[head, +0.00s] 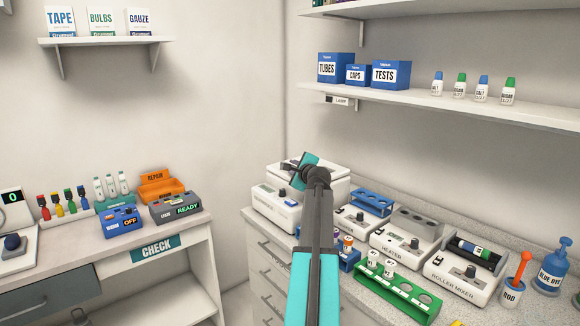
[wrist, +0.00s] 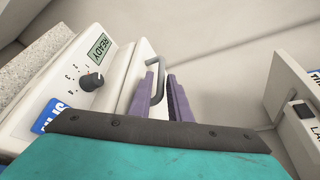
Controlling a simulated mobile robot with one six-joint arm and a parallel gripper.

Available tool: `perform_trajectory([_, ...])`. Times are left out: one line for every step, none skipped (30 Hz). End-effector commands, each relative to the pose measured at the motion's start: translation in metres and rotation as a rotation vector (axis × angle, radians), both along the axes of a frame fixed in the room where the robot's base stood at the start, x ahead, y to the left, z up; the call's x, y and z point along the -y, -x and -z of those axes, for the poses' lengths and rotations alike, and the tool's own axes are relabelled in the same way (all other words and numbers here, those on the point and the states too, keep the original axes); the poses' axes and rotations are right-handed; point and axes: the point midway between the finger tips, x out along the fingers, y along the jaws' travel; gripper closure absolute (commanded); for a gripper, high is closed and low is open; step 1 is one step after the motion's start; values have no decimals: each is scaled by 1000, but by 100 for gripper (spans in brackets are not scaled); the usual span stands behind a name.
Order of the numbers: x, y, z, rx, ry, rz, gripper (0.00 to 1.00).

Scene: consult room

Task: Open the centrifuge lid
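The centrifuge (head: 276,209) is the white box at the back corner of the right-hand counter, partly hidden behind my arm. In the wrist view its white body (wrist: 61,112) shows a READY display, a dark knob and a blue label cut off by my gripper. A grey bent handle (wrist: 158,72) stands out at the edge of its lid, which looks shut. My gripper (wrist: 161,80) has its two purple fingers on either side of the handle, apart, with some gap visible. In the head view my gripper's fingers are hidden behind my arm.
A heater (head: 403,246), a roller mixer (head: 465,270) and a green tube rack (head: 400,291) stand right of my arm. A blue rack (head: 371,201) is behind. A shelf (head: 450,103) with boxes and bottles hangs above the counter.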

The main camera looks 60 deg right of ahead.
Motion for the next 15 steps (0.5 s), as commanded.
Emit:
perform_trajectory([5,-5,0,-1,-1,-1,83])
perform_trajectory([7,-7,1,-1,-1,-1,83])
perform_trajectory([9,-10,1,0,0,0,83])
perform_trajectory([10,-11,2,0,0,0,83])
perform_trajectory([11,-13,2,0,0,0,83])
perform_trajectory([13,-14,3,1,1,1,83])
perform_trajectory([14,-16,3,1,1,1,83])
perform_trajectory([15,-17,3,1,1,1,83])
perform_trajectory([15,-18,4,1,1,1,83])
perform_trajectory([16,-18,4,1,1,1,83])
perform_trajectory([16,-19,4,1,1,1,83])
perform_trajectory([16,-19,5,1,1,1,83])
perform_trajectory([16,-19,5,1,1,1,83])
perform_trajectory([16,-19,5,1,1,1,83])
perform_trajectory([16,-20,5,1,1,1,83])
